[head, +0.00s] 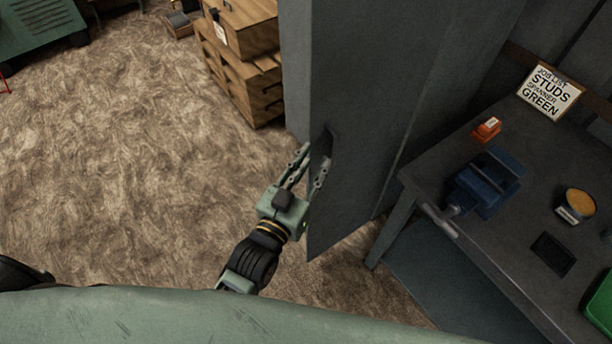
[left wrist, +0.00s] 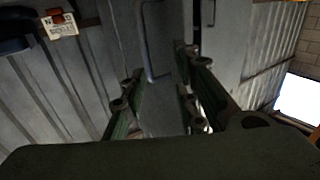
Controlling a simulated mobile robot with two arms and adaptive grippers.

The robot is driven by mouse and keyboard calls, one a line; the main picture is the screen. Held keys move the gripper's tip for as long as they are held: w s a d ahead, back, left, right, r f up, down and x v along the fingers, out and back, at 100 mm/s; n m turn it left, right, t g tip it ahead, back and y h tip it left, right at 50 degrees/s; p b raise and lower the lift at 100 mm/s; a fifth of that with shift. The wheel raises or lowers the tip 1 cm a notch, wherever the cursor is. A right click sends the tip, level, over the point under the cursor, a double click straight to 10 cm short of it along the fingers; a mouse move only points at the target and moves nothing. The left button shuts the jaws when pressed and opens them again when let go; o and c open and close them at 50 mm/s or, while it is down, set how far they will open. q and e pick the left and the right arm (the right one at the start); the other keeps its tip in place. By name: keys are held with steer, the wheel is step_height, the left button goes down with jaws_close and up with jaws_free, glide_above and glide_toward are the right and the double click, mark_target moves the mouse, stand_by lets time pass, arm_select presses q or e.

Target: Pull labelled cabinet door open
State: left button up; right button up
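The tall grey cabinet (head: 375,90) stands at the centre of the head view, its panel reaching down towards the floor. My left gripper (head: 312,165) is at the panel's left side, beside a dark shape that may be a handle or a shadow. In the left wrist view, the fingers (left wrist: 155,105) are spread apart with nothing clearly between them. A bar handle (left wrist: 147,45) shows on a grey door (left wrist: 165,100) beyond the fingers. I cannot tell whether the fingers touch it. No readable door label shows. My right gripper is out of view.
Wooden crates (head: 245,75) stand behind the cabinet's left side. The floor (head: 120,170) at left is clear.

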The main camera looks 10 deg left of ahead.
arm_select(q)
steer(key=shift+f+v, duration=0.15)
steer(key=shift+v, duration=0.65)
steer(key=shift+f+v, duration=0.1)
steer(key=shift+v, duration=0.75)
steer(key=shift+s, duration=0.1)
steer(key=shift+f, duration=0.1)
steer(key=s+a+f+g+y, duration=0.1)
steer(key=s+f+g, duration=0.2)
steer(key=f, duration=0.8)
steer(key=s+a+f+g, duration=0.2)
steer(key=s+f, duration=0.2)
steer(key=f, duration=0.8)
steer(key=s+a+f+g+y, duration=0.1)
steer(key=s+f+g, duration=0.2)
steer(key=f, duration=0.8)
steer(key=s+a+f+g+y, duration=0.1)
steer(key=s+a+f+g, duration=0.3)
steer(key=s+f, duration=0.5)
steer(key=s+a+f+g+y, duration=0.1)
steer(key=s+a+f+g, duration=0.3)
steer(key=s, duration=1.3)
step_height(320, 180, down, 6)
steer(key=a, duration=0.3)
steer(key=shift+r+n+y+b, duration=0.2)
steer(key=shift+n+y+b, duration=0.1)
steer(key=shift+b, duration=0.05)
steer(key=shift+w, duration=0.15)
